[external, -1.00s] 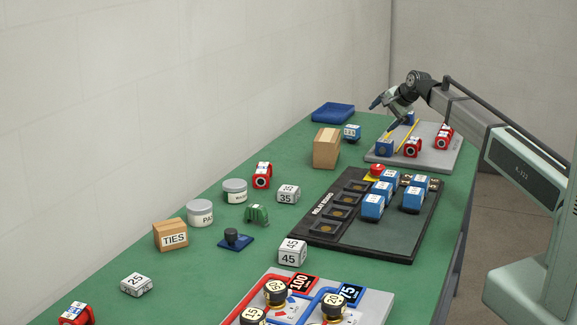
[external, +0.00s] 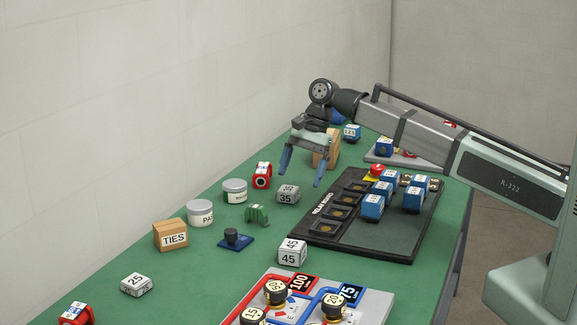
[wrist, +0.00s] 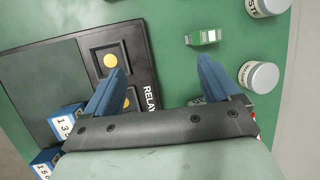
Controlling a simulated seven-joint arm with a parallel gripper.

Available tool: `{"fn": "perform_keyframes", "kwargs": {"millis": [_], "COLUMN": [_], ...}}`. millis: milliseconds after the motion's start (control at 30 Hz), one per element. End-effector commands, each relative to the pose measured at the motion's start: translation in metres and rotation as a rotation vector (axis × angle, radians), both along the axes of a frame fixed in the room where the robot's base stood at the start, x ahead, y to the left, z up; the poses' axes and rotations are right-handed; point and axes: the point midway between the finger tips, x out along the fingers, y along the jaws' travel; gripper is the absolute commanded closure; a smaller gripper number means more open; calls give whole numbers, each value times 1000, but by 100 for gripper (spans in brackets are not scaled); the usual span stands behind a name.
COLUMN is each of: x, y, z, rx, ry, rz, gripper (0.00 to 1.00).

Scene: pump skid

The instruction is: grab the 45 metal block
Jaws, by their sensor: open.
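The 45 metal block (external: 292,253) is a pale grey block marked 45 on its top and front. It sits on the green table just left of the black relay board's near corner in the external view. My gripper (external: 301,176) is open and empty above the table, farther back than the block and over the area near the 35 block (external: 287,194). In the wrist view my gripper (wrist: 158,78) shows two blue fingers spread apart with nothing between them. I cannot make out the 45 block in the wrist view.
The black relay board (external: 410,240) with blue relays (external: 373,207) lies right of the block. A green part (external: 257,215), blue plunger piece (external: 234,241), jars (external: 200,213) and TIES box (external: 171,235) stand left. The 25 block (external: 136,285) is front left.

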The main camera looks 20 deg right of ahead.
Motion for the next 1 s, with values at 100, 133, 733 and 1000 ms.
{"fn": "perform_keyframes", "kwargs": {"millis": [100, 133, 733, 1000], "x": [-49, -58, -125, -135], "y": [26, 31, 61, 70], "z": [3, 4, -31, -63], "rx": [-37, -45, -102, -101], "ry": [67, 80, 156, 155], "rz": [57, 67, 125, 125], "gripper": [11, 11, 11, 11]}}
